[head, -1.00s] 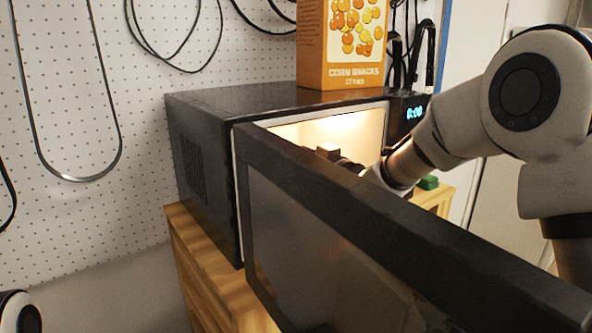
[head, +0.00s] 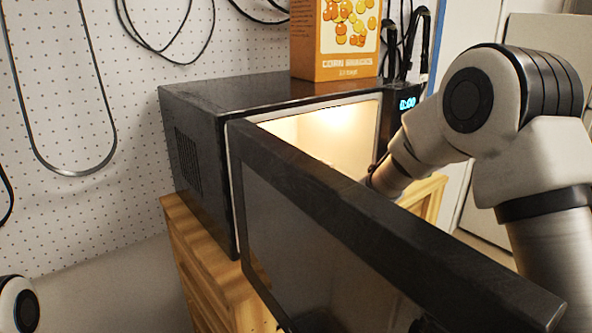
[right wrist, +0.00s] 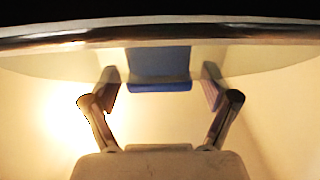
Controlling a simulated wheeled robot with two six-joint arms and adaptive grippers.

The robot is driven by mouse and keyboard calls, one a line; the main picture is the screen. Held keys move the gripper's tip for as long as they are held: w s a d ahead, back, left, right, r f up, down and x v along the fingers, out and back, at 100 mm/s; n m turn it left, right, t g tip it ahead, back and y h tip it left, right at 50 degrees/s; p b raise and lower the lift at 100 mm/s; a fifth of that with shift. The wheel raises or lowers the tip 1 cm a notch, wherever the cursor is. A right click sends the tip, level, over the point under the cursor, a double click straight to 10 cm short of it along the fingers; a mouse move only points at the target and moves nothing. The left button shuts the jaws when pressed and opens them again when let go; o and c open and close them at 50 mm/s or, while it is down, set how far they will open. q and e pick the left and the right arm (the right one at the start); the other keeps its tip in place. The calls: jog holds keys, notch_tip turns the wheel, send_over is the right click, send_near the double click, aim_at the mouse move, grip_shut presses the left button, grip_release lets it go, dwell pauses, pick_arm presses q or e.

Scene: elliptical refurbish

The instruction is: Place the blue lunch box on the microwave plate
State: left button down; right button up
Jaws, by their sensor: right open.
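The blue lunch box (right wrist: 160,65) shows in the right wrist view between the fingers of my right gripper (right wrist: 160,92). The fingers are open, with a visible gap on each side of the box. A pale round plate (right wrist: 60,62) spans the upper part of that view. The box overlaps the plate, and its lower edge shows past the plate's curved rim; I cannot tell how fully it rests there. In the head view the microwave (head: 200,150) is open and lit. My right arm reaches behind its door, which hides the gripper, box and plate. My left gripper is out of view.
The open microwave door (head: 330,215) juts toward the camera, close to my right arm. An orange corn snacks box (head: 335,40) stands on top of the microwave. A wooden stand (head: 215,270) supports it. Cables hang on the pegboard (head: 60,210) behind.

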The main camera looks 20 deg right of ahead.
jog(key=shift+s+d+f, duration=0.1)
jog(key=shift+s+d, duration=0.05)
jog(key=shift+s, duration=0.2)
jog(key=b+v, duration=0.3)
jog(key=v, duration=0.8)
jog(key=shift+b, duration=0.4)
jog(key=shift+s, duration=0.1)
